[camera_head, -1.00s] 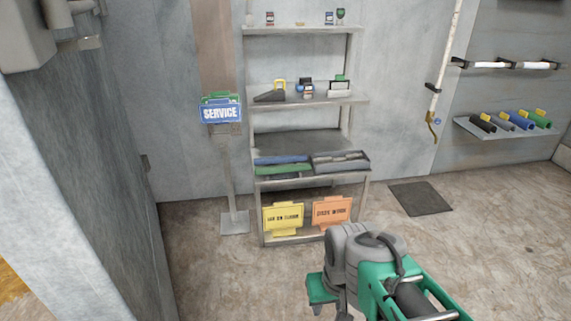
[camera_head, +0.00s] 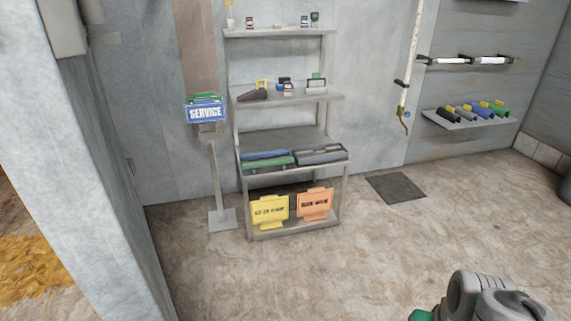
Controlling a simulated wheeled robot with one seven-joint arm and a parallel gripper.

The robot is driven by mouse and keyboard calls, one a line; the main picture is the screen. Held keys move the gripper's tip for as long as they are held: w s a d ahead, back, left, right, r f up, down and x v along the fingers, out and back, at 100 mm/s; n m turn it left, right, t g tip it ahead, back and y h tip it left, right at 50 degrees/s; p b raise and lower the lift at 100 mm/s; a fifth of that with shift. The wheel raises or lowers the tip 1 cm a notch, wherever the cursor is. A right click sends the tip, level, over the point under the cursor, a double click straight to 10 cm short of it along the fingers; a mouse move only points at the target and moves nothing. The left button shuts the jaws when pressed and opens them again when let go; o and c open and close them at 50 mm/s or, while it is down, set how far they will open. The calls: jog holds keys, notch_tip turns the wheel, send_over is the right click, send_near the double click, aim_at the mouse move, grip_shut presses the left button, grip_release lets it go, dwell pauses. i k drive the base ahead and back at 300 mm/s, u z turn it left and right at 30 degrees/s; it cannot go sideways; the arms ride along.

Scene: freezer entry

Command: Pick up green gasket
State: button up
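Two green things could be the green gasket, and I cannot tell which from here. One is a long green piece (camera_head: 268,162) lying beside a blue piece (camera_head: 264,154) on the lower part of the metal rack. The other is a green roll with a yellow tag (camera_head: 497,110) at the right end of a row on the right wall shelf. Both are well away from my arm. Only grey and green links of my arm show at the bottom right; my gripper is not seen.
The metal rack (camera_head: 246,205) holds yellow (camera_head: 270,212) and orange (camera_head: 315,204) signs at the bottom. A blue SERVICE sign (camera_head: 206,112) stands left of it. A wall (camera_head: 70,150) is close on the left. A dark mat (camera_head: 396,187) lies on clear floor.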

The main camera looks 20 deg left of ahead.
aim_at(290, 159)
jog(key=u, duration=0.3)
jog(key=i, duration=1.65)
jog(key=u, duration=1.45)
jog(key=i, duration=1)
jog(key=u, duration=1.5)
jog(key=i, duration=0.2)
jog(key=z, duration=0.05)
